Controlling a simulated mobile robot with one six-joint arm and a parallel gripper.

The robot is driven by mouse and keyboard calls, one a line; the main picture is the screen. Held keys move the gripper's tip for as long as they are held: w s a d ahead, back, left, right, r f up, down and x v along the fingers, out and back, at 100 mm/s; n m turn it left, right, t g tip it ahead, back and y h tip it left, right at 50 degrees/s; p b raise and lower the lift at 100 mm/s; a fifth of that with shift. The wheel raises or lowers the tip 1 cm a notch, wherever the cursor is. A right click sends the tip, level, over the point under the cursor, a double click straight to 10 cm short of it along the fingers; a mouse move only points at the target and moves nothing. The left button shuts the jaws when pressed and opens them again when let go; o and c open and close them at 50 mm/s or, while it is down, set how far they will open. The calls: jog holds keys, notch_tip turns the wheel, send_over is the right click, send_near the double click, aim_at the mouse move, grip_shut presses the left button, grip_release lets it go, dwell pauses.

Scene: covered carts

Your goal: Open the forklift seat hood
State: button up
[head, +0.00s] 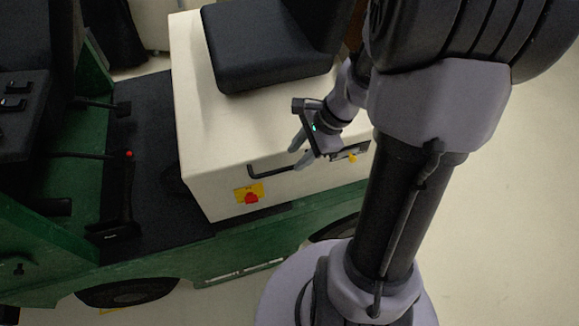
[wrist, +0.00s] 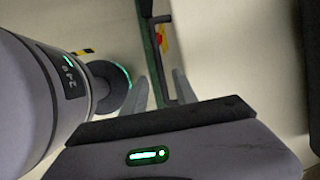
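The cream seat hood (head: 215,130) is a box on the green forklift, with the black seat (head: 265,45) on top. It looks closed. A black bar handle (head: 270,172) runs along its side face; it also shows in the wrist view (wrist: 155,62). My gripper (head: 298,153) is at the right end of the handle in the head view. In the wrist view its two fingers (wrist: 161,76) are apart, with the handle's near end appearing between them. I cannot tell whether either finger touches the bar.
A red knob on a yellow plate (head: 250,195) sits below the handle's left end. A key-like yellow part (head: 352,157) is right of my gripper. The green chassis (head: 235,250) and wheel (head: 125,292) lie below. Pale floor (head: 535,200) on the right is clear.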

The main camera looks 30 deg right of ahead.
aim_at(287, 167)
jog(key=b+x, duration=0.1)
jog(key=x, duration=0.3)
jog(key=shift+w+a+f, duration=0.1)
jog(key=shift+f, duration=0.15)
grip_shut()
dwell(1.2)
